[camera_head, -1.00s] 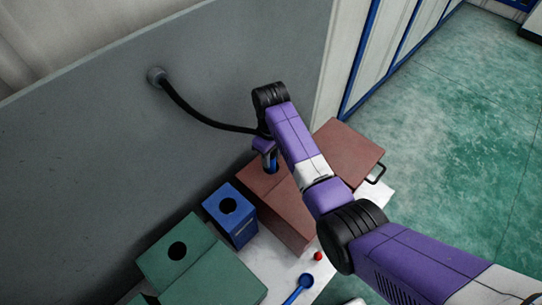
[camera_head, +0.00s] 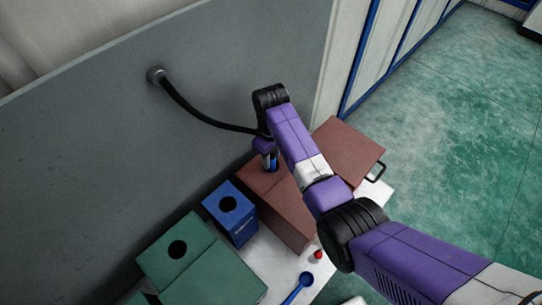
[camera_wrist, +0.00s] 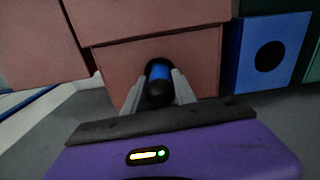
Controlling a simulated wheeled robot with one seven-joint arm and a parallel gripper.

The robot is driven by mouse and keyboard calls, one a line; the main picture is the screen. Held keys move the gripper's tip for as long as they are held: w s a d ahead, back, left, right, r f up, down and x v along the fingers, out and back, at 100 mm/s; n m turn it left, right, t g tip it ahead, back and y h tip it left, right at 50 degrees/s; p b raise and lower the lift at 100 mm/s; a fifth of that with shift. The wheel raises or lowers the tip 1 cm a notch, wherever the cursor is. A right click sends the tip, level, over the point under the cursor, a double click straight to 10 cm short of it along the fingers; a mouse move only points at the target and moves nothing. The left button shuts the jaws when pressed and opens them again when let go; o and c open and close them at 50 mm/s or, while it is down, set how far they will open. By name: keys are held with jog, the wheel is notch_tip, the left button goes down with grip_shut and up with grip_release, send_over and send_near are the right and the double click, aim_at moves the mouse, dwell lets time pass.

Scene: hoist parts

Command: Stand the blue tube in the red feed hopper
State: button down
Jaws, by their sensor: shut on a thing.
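The red feed hopper (camera_head: 288,212) is a brownish-red box by the grey wall; it also shows in the wrist view (camera_wrist: 205,48). My gripper (camera_head: 270,160) is over the low rear part of the hopper, fingers pointing down. In the wrist view my gripper (camera_wrist: 158,92) is shut on the blue tube (camera_wrist: 159,72), which has black ends and a blue middle. The tube (camera_head: 272,164) looks about upright in the head view, mostly hidden by the gripper. The hopper's opening is hidden, and I cannot tell whether the tube's lower end is inside it.
A blue box (camera_head: 243,226) and a green box (camera_head: 213,277), each with a round hole, stand to the left. A black hose (camera_head: 195,115) runs from the wall to behind my wrist. A red ball (camera_head: 318,254) and a blue spoon-like thing (camera_head: 298,289) lie in front.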

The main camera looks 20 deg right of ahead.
jog(key=c, duration=0.9)
grip_release()
notch_tip(320, 180, up, 8)
jog(key=shift+f+b, duration=0.1)
jog(key=shift+b, duration=0.35)
